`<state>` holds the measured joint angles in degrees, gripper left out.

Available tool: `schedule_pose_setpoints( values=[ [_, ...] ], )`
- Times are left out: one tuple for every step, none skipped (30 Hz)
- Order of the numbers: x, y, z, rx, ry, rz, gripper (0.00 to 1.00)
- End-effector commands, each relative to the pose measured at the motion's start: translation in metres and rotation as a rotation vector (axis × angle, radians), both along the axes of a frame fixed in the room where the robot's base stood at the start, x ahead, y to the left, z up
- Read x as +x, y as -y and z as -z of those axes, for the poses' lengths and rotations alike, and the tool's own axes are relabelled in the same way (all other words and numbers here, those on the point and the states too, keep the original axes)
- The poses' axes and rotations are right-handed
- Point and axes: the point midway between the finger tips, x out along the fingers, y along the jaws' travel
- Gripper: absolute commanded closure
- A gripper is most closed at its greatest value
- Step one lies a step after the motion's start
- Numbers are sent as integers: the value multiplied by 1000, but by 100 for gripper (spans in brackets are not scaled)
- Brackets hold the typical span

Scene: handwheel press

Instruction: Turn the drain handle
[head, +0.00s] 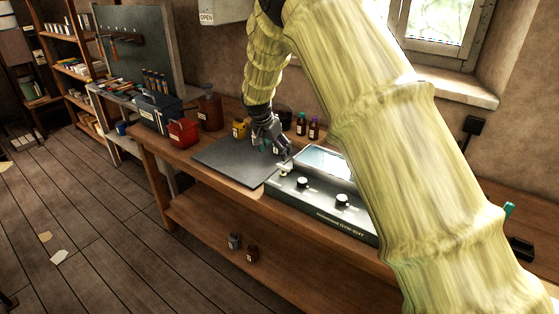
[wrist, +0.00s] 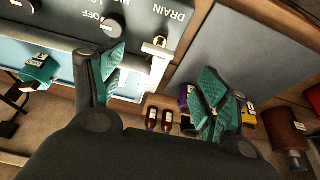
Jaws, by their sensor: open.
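The machine (head: 318,211) is a dark grey box with a pale basin on the bench. Its drain handle (wrist: 156,48) is a small whitish lever beside the word DRAIN in the wrist view. The handle's pale end also shows at the machine's left corner in the head view (head: 284,172). My gripper (wrist: 163,78) is open, with teal-padded fingers to the left and right of the handle in the wrist view. The handle appears between the fingers but farther out; I see no contact. In the head view my gripper (head: 277,148) is just above that corner.
A dark flat mat (head: 235,160) lies left of the machine. Black knobs (head: 342,200) sit on the machine's front panel. Small bottles (head: 313,127) stand behind it. A red container (head: 183,132) and a dark toolbox (head: 157,112) stand at the bench's left end.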

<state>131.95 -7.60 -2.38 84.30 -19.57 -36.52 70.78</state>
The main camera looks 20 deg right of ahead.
Motion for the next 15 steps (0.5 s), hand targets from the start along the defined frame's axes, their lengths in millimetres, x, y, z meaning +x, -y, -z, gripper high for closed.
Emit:
schedule_pose_setpoints(
  values=[
    [2, 1, -3, -3, 3, 6, 25],
    [2, 2, -4, -4, 3, 10, 25],
    [3, 4, -3, -4, 3, 13, 25],
    [4, 6, -2, -4, 3, 15, 25],
    [4, 7, 0, -3, 3, 16, 25],
    [4, 10, 4, -3, 1, 18, 25],
    [5, 11, 7, -3, 1, 19, 25],
    [5, 13, 11, -3, 1, 19, 25],
    [6, 15, 15, -4, 2, 19, 25],
    [7, 16, 19, -4, 1, 18, 25],
    [8, 17, 23, -3, 1, 18, 25],
    [9, 19, 27, -3, 1, 18, 25],
    [10, 20, 31, -3, 1, 18, 25],
    [11, 21, 35, -3, 1, 18, 25],
    [12, 23, 40, -3, 1, 18, 25]
  ],
)
